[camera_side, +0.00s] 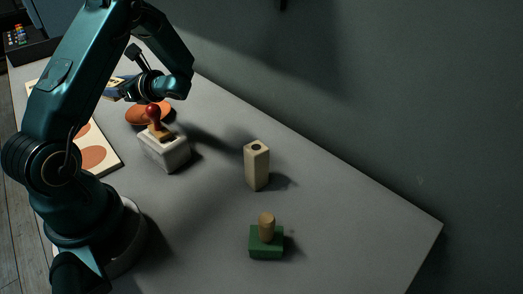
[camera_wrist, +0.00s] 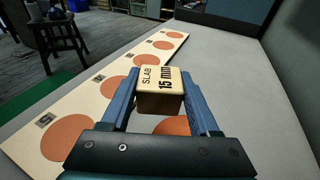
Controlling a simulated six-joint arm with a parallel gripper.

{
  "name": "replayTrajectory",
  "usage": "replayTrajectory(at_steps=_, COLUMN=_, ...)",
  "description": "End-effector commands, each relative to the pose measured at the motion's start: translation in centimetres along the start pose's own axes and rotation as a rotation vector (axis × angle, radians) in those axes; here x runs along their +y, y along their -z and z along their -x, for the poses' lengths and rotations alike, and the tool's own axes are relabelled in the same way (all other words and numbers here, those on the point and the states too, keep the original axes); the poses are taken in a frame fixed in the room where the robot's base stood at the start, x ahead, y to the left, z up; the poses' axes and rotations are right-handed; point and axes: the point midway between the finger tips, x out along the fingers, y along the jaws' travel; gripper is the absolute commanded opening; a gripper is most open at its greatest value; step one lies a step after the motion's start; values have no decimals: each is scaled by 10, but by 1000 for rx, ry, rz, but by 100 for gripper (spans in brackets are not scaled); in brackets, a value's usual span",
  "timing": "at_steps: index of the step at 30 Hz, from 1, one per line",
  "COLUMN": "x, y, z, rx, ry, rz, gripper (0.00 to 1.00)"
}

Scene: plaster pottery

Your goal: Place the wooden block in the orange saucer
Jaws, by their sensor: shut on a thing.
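The wooden block (camera_wrist: 158,101) is pale, with "SLAB 15 mm" printed on its top. My gripper (camera_wrist: 161,88) is shut on it, with a blue finger on each side. In the side view my gripper (camera_side: 116,90) is at the upper left, and the block is hard to make out there. In the wrist view part of the orange saucer (camera_wrist: 172,127) shows below the block. The block appears held above the table; the exact gap cannot be told.
A tall beige block (camera_side: 257,168) and a green block with a wooden peg (camera_side: 266,243) stand farther right. A pale board with orange discs (camera_wrist: 118,72) lies left.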

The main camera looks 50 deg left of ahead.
Motion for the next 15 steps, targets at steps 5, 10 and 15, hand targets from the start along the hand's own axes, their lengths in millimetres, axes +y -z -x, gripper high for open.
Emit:
replayTrajectory(at_steps=5, x=-26, y=20, z=11, rx=0, ry=1, rz=0, gripper=0)
replayTrajectory(at_steps=10, x=-45, y=35, z=19, rx=0, ry=1, rz=0, gripper=0)
replayTrajectory(at_steps=15, x=-54, y=42, z=23, rx=1, ry=0, rz=-1, gripper=0)
